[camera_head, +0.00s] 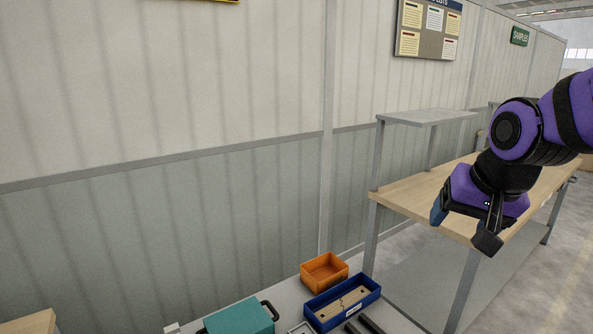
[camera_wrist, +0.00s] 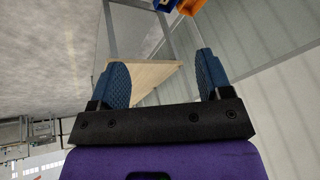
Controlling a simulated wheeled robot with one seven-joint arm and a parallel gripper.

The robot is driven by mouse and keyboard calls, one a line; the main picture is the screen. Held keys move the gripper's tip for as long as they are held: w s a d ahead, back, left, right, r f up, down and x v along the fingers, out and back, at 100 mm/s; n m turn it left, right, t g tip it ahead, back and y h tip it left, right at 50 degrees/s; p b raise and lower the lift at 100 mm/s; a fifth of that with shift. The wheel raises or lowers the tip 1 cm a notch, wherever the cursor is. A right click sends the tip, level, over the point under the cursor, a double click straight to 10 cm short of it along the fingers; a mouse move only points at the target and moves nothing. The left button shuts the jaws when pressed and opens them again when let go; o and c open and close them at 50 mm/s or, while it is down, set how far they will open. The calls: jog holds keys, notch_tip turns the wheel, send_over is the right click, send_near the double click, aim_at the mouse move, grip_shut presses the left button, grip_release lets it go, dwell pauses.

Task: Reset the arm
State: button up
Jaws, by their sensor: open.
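My gripper (camera_head: 463,222) is at the right of the head view, at the end of my purple and black arm, in front of a wooden-topped workbench. In the wrist view its two blue ridged fingers (camera_wrist: 160,83) stand wide apart with nothing between them. The gripper is open and empty. It touches nothing that I can see.
The wooden-topped workbench (camera_head: 405,194) with a raised grey shelf (camera_head: 425,117) stands along the wall. Low in the head view are an orange bin (camera_head: 324,272), a blue bin (camera_head: 365,299) and a teal case (camera_head: 240,318). Grey floor (camera_head: 520,285) is clear at the right.

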jog(key=s+d+r+n, duration=0.2)
jog(key=s, duration=0.4)
jog(key=s+d+r+n, duration=0.1)
jog(key=s+d+r, duration=0.1)
jog(key=s, duration=0.4)
jog(key=shift+r+n+h, duration=0.2)
jog(key=shift+n+h, duration=0.1)
jog(key=shift+n, duration=0.1)
jog(key=shift+s, duration=0.1)
